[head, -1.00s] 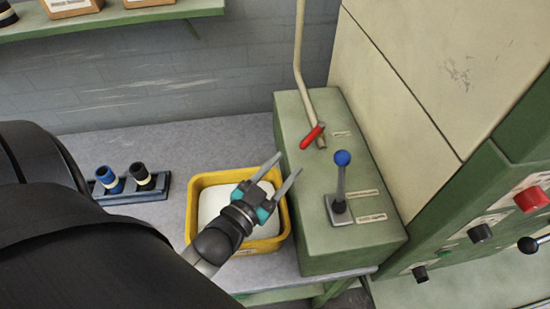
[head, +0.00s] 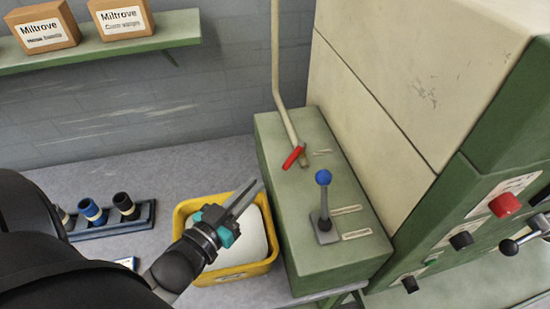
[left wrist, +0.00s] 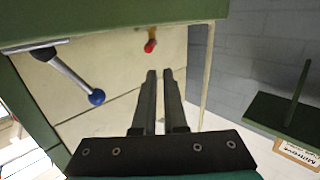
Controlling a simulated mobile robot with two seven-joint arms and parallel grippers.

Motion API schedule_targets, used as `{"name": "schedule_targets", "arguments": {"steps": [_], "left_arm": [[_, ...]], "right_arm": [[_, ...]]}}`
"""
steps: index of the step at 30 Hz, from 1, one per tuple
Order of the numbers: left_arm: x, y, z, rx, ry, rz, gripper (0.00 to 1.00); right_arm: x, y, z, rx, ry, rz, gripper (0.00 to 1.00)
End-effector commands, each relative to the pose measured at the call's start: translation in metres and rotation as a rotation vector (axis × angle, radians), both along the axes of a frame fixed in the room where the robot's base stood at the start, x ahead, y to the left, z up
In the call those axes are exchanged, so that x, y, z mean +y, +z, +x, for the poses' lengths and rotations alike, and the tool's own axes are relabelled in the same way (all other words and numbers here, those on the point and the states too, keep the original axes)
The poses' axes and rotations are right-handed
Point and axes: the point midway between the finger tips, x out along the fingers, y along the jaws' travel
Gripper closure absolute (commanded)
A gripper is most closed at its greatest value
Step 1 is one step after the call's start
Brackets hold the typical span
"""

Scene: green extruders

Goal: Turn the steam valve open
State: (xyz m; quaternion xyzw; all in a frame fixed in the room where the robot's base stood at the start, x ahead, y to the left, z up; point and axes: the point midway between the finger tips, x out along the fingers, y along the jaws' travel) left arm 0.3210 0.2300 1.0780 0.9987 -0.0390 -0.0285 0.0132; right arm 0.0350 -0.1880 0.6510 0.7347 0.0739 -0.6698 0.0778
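The steam valve's red handle (head: 293,157) sits at the foot of a cream pipe on top of the green box; it also shows at the top of the left wrist view (left wrist: 150,46). My left gripper (head: 258,184) is over the yellow bin, to the left of the box and apart from the red handle. In the left wrist view its two fingers (left wrist: 160,70) are close together, with a narrow empty gap between them. My right gripper is in neither view.
A lever with a blue ball (head: 323,178) stands upright on the box, right of the red handle. The yellow bin (head: 240,271) holds something white. A dark rack (head: 145,218) stands at left. A panel with a red knob (head: 504,205) is at right.

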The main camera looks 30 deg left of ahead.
Motion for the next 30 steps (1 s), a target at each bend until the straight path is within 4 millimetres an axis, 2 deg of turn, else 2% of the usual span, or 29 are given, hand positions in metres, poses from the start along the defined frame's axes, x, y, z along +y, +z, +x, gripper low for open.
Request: {"name": "schedule_targets", "arguments": {"steps": [1,3,11,20,30], "left_arm": [[0.007,0.014,0.001,0.022,-0.015,-0.062,0.97],[0.014,0.025,0.003,0.064,-0.025,-0.170,1.00],[0.026,0.054,0.009,0.187,-0.033,-0.474,1.00],[0.027,0.057,0.017,0.216,-0.026,-0.550,1.00],[0.020,0.050,0.055,0.213,-0.029,-0.546,1.00]], "right_arm": [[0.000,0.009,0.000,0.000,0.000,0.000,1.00],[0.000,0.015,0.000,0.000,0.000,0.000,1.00],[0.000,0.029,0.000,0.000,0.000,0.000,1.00],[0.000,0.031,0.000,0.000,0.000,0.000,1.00],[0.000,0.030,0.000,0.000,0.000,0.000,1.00]]}}
